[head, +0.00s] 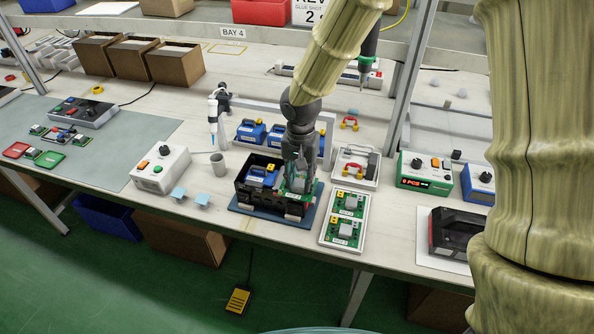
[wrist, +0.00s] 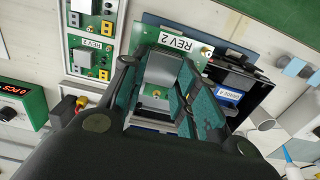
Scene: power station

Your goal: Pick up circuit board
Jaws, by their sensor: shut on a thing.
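A green circuit board (wrist: 186,45) marked REV 2, with a grey block on it, sits between my fingers in the wrist view. My gripper (head: 298,180) is shut on this board and points down; it shows large in the wrist view (wrist: 158,100). The held board is partly hidden by the fingers in the head view (head: 293,196). It is at the right half of a black open case (head: 262,203); I cannot tell whether it rests in it. Two more green boards (head: 350,203) (head: 343,232) lie in a white tray (head: 361,240) to the right.
A blue block (head: 262,176) sits in the case's left half. The case stands on a blue mat (head: 240,209). Blue units (head: 250,131) stand behind. A grey cup (head: 218,165) and control box (head: 160,170) are left; a green counter box (head: 425,172) is right.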

